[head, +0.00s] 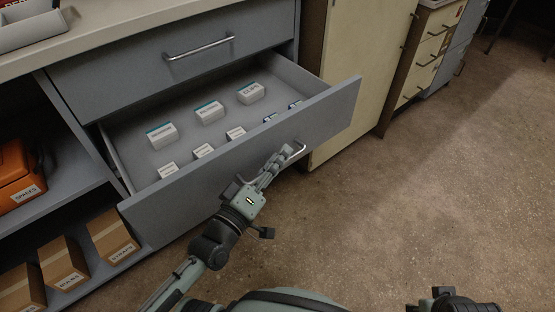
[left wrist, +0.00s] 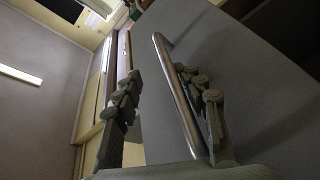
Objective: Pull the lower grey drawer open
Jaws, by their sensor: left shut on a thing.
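The lower grey drawer (head: 240,165) is pulled well out of the grey cabinet in the head view, so its inside shows. It holds several small white boxes with labels, one of them a teal-topped box (head: 209,112). Its metal bar handle (head: 301,148) is on the front panel. My left gripper (head: 284,160) is at the front panel, shut on this handle. In the left wrist view the handle (left wrist: 172,85) runs between the two dark fingers of the left gripper (left wrist: 165,105). The fingers hide part of the handle in the head view. My right gripper's fingers are not in view.
The upper grey drawer (head: 170,65) above is closed. Open shelves at the left hold an orange case (head: 18,172) and several cardboard boxes (head: 112,236). A cream cabinet (head: 358,70) stands to the right. The floor (head: 400,200) at the right is clear.

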